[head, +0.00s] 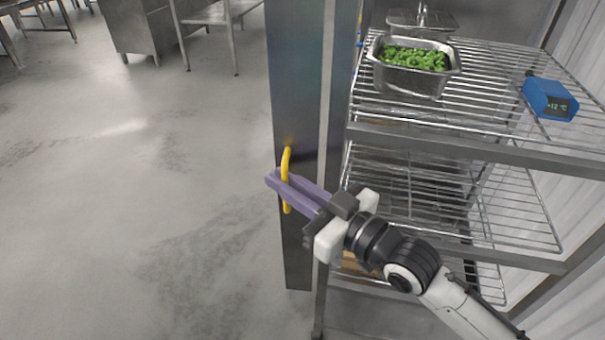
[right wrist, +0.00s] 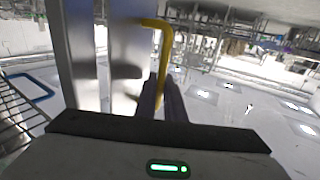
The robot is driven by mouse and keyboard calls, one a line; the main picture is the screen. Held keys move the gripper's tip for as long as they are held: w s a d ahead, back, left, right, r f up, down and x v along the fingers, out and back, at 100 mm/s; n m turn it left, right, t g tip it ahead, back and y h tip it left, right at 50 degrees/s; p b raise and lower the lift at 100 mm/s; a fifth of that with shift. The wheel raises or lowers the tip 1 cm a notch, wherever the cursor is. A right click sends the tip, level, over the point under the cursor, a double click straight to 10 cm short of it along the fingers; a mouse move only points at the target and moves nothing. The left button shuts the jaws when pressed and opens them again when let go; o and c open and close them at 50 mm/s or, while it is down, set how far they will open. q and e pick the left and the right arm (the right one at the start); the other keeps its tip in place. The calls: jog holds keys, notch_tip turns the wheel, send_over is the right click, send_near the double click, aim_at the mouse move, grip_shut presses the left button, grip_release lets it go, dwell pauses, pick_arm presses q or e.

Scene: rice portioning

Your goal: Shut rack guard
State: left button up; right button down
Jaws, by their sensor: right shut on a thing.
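The rack guard (head: 297,75) is a tall grey metal panel at the left front of the wire rack, standing open and seen nearly edge-on in the head view. It carries a yellow handle (head: 287,157), which also shows in the right wrist view (right wrist: 164,50). My right gripper (head: 282,185) has its purple fingers shut on the yellow handle. The fingers hide the handle's middle. The wire rack (head: 440,142) has several shelves. My left gripper is in neither view.
A metal pan (head: 412,80) of green vegetables sits on the upper shelf. A blue thermometer box (head: 550,98) reading about -12 °C is to its right. Open grey floor (head: 150,180) lies left of the guard. Steel tables (head: 215,15) stand farther back.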

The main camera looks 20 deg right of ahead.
jog(key=shift+w+a+r+m+t+h+p, duration=0.1)
jog(key=shift+w+r+m+t+h+p, duration=0.25)
jog(key=shift+m+h+p, duration=0.35)
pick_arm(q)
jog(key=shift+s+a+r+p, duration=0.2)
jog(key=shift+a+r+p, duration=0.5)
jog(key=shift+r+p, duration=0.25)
pick_arm(e)
jog(key=shift+w+f+m+t+h, duration=0.2)
jog(key=shift+w+m+t+h, duration=0.15)
jog(key=shift+h, duration=0.3)
jog(key=shift+w+f+m+t+h, duration=0.2)
jog(key=shift+m+t+h, duration=0.15)
jog(key=shift+h, duration=0.3)
jog(key=c, duration=2.1)
grip_release()
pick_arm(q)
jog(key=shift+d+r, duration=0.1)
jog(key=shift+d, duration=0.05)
